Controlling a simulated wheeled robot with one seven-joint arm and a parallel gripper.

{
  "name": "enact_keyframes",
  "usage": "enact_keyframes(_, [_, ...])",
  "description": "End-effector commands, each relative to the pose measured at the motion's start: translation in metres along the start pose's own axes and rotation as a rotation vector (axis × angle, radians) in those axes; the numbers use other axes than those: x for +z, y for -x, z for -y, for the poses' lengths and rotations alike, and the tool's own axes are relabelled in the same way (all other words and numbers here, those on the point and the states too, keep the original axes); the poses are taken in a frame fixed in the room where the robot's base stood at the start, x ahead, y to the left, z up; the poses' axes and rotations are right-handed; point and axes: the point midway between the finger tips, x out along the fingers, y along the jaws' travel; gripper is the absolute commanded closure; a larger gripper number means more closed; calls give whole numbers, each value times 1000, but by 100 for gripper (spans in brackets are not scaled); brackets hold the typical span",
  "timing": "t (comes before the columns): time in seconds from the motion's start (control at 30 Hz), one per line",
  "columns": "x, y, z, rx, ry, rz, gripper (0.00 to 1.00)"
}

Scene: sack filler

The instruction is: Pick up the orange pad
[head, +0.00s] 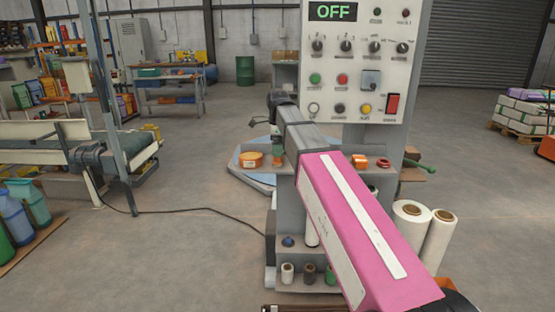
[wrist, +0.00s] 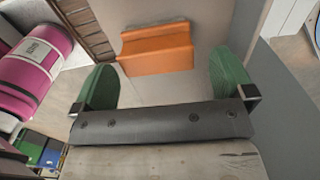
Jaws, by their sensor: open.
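The orange pad (wrist: 157,50) shows in the wrist view as a matte block with a raised upper edge, lying on a pale grey surface. My gripper (wrist: 162,60) is open, with one green finger to the left of the pad and one to the right. Gaps show between the fingers and the pad, and nothing is held. Whether the fingertips are level with the pad or above it, I cannot tell. In the head view my arm hides part of the machine, and I cannot tell the pad for sure there.
A control panel (head: 360,90) reading OFF stands above the machine. An orange roll (head: 251,160) and a small orange item (head: 360,162) sit at the machine's sides. White film rolls (head: 411,228) stand at the right. A slatted brown piece (wrist: 88,30) lies left of the pad.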

Motion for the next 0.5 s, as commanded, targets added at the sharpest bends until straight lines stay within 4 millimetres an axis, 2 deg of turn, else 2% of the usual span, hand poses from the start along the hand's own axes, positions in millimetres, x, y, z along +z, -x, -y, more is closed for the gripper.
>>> enact_keyframes(0.1, [1,-17,-4,2,0,-1,0])
enact_keyframes(0.3, [2,-40,-4,1,0,0,0])
enact_keyframes(0.5, [2,-42,-3,0,0,0,0])
